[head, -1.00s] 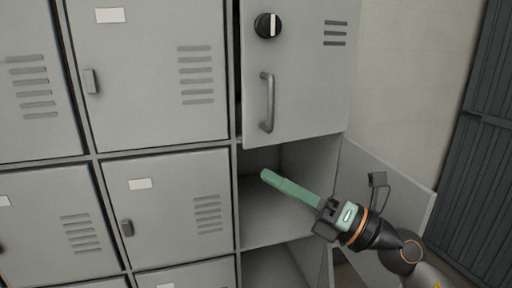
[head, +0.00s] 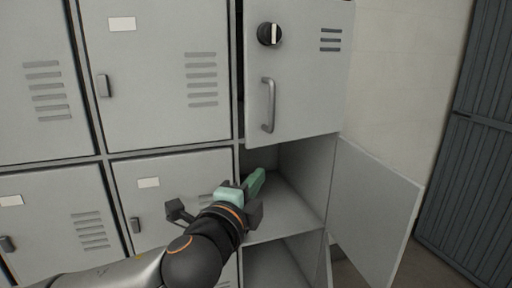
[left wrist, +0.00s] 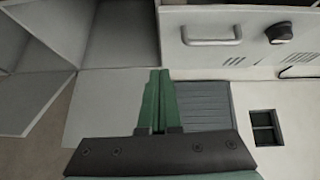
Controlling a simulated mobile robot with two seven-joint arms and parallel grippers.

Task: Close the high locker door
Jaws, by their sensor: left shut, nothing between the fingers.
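The high locker door (head: 310,95) is grey, with a black knob (head: 269,34) and a vertical bar handle (head: 268,105). It stands ajar, with a dark gap along its left edge. My left gripper (head: 257,178) has green fingers, is shut and empty, and shows below the door in front of the open compartment beneath. I cannot tell its exact depth. In the left wrist view the shut fingers (left wrist: 159,75) point towards the door (left wrist: 240,42), whose handle (left wrist: 210,41) and knob (left wrist: 279,32) show at the top right, apart from the fingers.
A lower door (head: 372,215) stands wide open to the right of the open compartment (head: 305,175). Shut locker doors (head: 150,75) fill the left side. A pale wall (head: 400,80) and a dark ribbed panel (head: 475,190) are at the right.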

